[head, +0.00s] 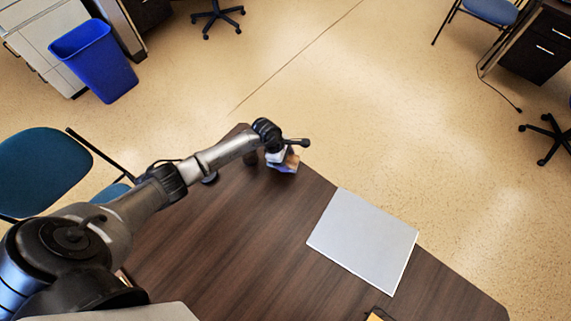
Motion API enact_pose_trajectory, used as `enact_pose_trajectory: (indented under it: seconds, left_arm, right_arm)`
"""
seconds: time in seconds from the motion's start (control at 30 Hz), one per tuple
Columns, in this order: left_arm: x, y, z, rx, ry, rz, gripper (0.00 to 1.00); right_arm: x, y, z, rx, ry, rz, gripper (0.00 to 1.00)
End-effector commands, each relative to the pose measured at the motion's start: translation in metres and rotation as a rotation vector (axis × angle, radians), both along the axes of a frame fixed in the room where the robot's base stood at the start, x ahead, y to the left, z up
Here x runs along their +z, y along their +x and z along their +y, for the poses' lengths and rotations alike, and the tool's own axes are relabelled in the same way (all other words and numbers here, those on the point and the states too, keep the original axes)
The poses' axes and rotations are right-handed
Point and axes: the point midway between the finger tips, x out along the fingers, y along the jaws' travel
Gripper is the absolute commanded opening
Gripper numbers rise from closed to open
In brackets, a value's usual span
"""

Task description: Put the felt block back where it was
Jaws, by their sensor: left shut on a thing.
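My left gripper (285,157) is over the far corner of the dark wooden table (235,240), at the end of the arm coming in from the left. It is shut on a small block with blue-grey and brownish faces (288,164), which looks like the felt block. The wrist and fingers hide part of it. I cannot tell whether the block touches the table top. My right gripper is not in view.
A flat light grey panel (362,240) lies on the table's right part. A yellow thing with a dark edge (376,317) is cut off at the bottom. A blue chair (42,172) stands left of the table. Bare wood lies between the arm and the panel.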

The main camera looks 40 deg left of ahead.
Motion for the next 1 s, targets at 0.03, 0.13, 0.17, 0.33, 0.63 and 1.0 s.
enact_pose_trajectory:
  seconds: [0.03,0.13,0.17,0.33,0.63,1.0]
  left_arm:
    - [-0.001,0.0,0.001,0.0,-0.001,0.0,0.41]
    - [-0.007,0.0,0.002,0.001,-0.003,0.001,0.41]
    - [-0.011,0.0,0.001,0.002,-0.003,0.001,0.41]
    - [-0.033,0.0,0.001,0.002,-0.003,0.001,0.41]
    - [-0.041,0.001,0.002,-0.001,0.0,-0.002,0.41]
    - [-0.044,0.001,0.002,-0.001,0.0,-0.002,0.69]
  right_arm:
    - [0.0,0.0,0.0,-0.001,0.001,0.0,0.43]
    - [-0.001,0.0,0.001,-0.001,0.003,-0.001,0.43]
    - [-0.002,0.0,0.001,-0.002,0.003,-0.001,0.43]
    - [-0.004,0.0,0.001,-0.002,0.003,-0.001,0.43]
    - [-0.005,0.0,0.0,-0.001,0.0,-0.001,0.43]
    - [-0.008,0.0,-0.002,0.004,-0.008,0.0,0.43]
